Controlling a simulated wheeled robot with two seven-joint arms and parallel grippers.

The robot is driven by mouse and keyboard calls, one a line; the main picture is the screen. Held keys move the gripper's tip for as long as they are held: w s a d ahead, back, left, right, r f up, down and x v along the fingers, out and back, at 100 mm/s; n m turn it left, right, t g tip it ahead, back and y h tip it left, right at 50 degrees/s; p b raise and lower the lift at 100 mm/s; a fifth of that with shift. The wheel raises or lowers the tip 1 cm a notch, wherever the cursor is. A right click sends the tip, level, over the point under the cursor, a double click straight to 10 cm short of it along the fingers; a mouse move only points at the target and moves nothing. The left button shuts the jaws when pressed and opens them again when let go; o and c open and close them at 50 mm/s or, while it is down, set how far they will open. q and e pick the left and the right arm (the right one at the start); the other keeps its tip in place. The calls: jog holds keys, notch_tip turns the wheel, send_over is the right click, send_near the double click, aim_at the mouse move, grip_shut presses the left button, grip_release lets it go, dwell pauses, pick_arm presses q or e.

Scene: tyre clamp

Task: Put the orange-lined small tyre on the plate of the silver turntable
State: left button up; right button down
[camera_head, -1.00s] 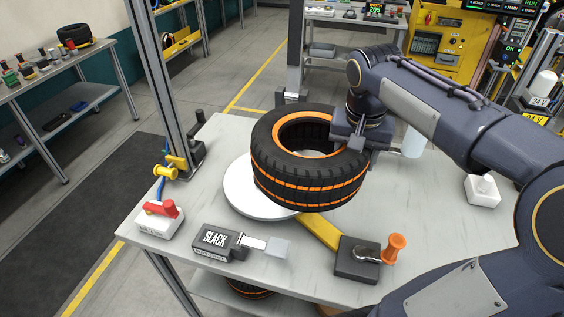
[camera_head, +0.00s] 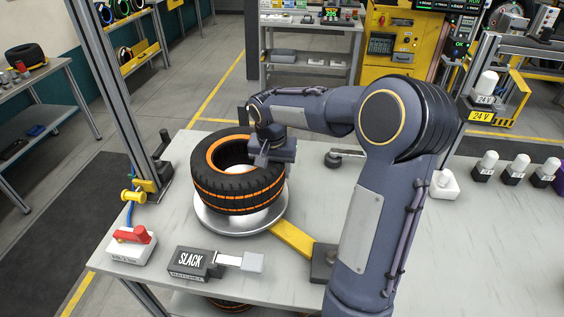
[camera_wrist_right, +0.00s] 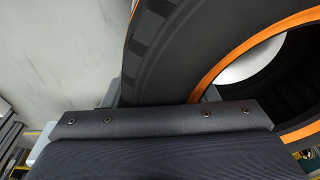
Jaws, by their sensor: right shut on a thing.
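The orange-lined tyre (camera_head: 238,190) is black with orange stripes around its tread and an orange ring at its opening. It lies flat over the round plate of the silver turntable (camera_head: 228,228); the plate's front rim shows below it. I cannot tell whether the tyre touches the plate or hangs just above it. My right gripper (camera_head: 258,160) is shut on the tyre's wall at its right side. In the right wrist view the tyre (camera_wrist_right: 165,60) fills the upper right, with its opening beyond the gripper. My left gripper is not in view.
A grey block marked SLACK (camera_head: 190,263) sits in front of the turntable. A yellow arm (camera_head: 291,238) runs right from the turntable. A red-topped switch box (camera_head: 132,246) and a post (camera_head: 112,90) stand at left.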

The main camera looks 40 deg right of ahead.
jog(key=shift+w+a+f, duration=0.1)
jog(key=shift+w+f, duration=0.3)
jog(key=shift+w, duration=0.05)
jog(key=shift+f, duration=1.4)
jog(key=shift+f, duration=0.2)
jog(key=c, duration=0.6)
grip_release()
jog(key=shift+s, duration=0.15)
jog(key=shift+o, duration=0.2)
